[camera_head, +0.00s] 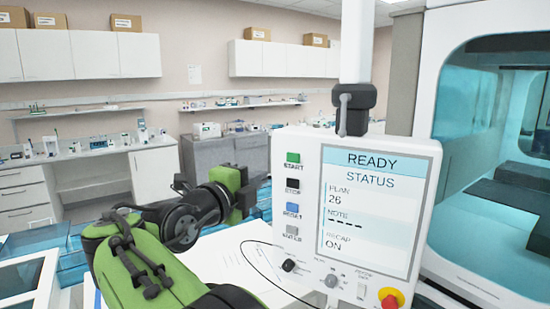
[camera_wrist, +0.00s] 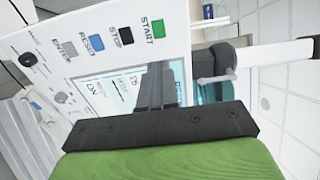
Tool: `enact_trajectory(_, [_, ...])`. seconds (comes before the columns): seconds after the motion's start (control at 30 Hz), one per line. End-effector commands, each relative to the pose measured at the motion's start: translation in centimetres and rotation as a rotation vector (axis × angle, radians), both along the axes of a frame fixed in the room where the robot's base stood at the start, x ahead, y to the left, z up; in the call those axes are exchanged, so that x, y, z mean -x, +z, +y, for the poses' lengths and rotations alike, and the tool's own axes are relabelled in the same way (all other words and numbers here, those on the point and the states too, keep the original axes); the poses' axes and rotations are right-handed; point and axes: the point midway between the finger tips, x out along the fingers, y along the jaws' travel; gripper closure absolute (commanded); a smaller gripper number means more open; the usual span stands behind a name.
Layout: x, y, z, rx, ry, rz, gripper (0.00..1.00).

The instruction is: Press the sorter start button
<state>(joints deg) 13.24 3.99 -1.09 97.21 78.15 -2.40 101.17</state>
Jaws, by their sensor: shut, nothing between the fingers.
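The sorter control panel (camera_head: 310,143) is a white box with a lit screen (camera_head: 372,210) reading READY, STATUS. The green START button (camera_head: 293,157) is at the top of its left button column, and it also shows in the wrist view (camera_wrist: 158,28). Below it are a black STOP button (camera_head: 293,184), a blue RESET button (camera_head: 292,209) and a grey ENTER button (camera_head: 292,230). My gripper (camera_head: 262,182) is shut and empty, left of the panel near the STOP button's height. In the wrist view, the closed fingers (camera_wrist: 155,85) overlap the screen, away from START. Contact cannot be told.
A red emergency knob (camera_head: 390,298) and small dials (camera_head: 332,281) sit low on the panel. A large glass-fronted machine (camera_head: 490,130) stands right. A white sheet (camera_head: 222,262) lies below the gripper. Benches and cabinets (camera_head: 90,55) line the back wall.

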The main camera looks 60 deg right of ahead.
Motion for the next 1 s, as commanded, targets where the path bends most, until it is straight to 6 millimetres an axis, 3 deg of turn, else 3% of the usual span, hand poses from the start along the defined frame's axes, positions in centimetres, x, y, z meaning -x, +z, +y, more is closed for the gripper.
enact_trajectory(0.17, [0.0, 0.0, -1.1, -0.002, -0.002, 0.004, 1.0])
enact_trajectory(0.7, [0.5, 0.3, -12.3, -0.004, 0.0, 0.006, 1.0])
enact_trajectory(1.0, [0.4, 0.0, -14.0, -0.002, 0.004, 0.003, 1.0])
